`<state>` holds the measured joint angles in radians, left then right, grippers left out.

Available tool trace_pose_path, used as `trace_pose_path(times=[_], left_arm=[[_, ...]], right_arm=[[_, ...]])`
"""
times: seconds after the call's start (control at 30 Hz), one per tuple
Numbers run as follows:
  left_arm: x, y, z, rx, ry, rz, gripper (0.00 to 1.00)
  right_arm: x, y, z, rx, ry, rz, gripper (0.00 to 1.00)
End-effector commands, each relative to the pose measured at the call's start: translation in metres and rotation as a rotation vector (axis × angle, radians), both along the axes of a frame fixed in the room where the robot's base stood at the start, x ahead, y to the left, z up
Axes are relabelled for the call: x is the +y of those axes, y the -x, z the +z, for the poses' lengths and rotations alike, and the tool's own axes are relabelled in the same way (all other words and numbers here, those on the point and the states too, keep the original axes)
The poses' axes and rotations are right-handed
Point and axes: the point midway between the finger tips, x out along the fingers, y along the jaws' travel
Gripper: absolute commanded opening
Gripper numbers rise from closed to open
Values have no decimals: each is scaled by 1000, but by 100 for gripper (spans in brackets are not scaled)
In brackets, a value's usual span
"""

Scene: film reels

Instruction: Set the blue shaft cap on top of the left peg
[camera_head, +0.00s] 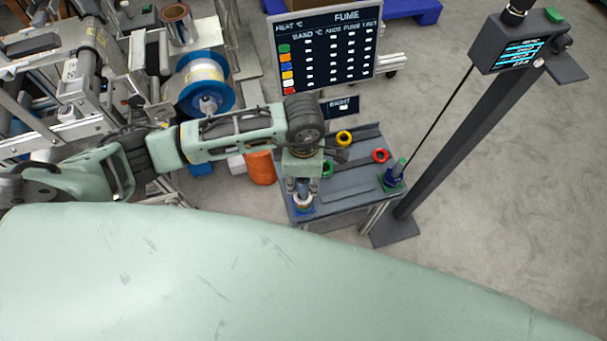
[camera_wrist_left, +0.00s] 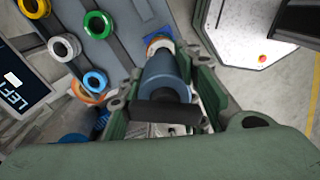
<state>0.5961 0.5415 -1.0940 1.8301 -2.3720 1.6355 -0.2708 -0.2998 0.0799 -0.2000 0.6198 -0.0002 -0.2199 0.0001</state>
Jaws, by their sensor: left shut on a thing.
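My left gripper (camera_head: 302,187) points down over the near left corner of the grey table. In the left wrist view, its green fingers (camera_wrist_left: 166,95) are shut on the blue shaft cap (camera_wrist_left: 165,75), a dark blue cylinder. The left peg's blue square base (camera_head: 303,208) shows just below the gripper, and also beyond the cap in the left wrist view (camera_wrist_left: 155,31). A pale ring with an orange edge (camera_wrist_left: 158,44) lies around the cap's far end. The cap hides the peg's shaft, so I cannot tell whether they touch. My right gripper is not in view.
The grey table (camera_head: 352,190) carries yellow (camera_head: 344,138), red (camera_head: 381,156) and green (camera_head: 327,168) rings. A chart board (camera_head: 322,50) stands behind.

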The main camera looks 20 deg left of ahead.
Motion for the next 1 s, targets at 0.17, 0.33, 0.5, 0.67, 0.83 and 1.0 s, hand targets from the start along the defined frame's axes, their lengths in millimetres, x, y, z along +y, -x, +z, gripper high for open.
trace_pose_path(times=[0.17, 0.33, 0.5, 0.67, 0.83, 1.0], left_arm=[[0, 0, 0, -1, 1, 0, 0], [0, -1, 0, -1, 1, 0, 0], [0, -1, 0, -2, 0, -1, 0], [0, 0, 0, -1, 1, -1, 0], [0, 0, -1, -1, 1, -1, 0], [0, 0, -6, -1, 1, -1, 0]], right_arm=[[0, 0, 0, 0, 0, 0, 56], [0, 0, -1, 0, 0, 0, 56], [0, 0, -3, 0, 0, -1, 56], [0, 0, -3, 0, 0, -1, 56], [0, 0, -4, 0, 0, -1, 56], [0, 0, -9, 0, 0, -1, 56]])
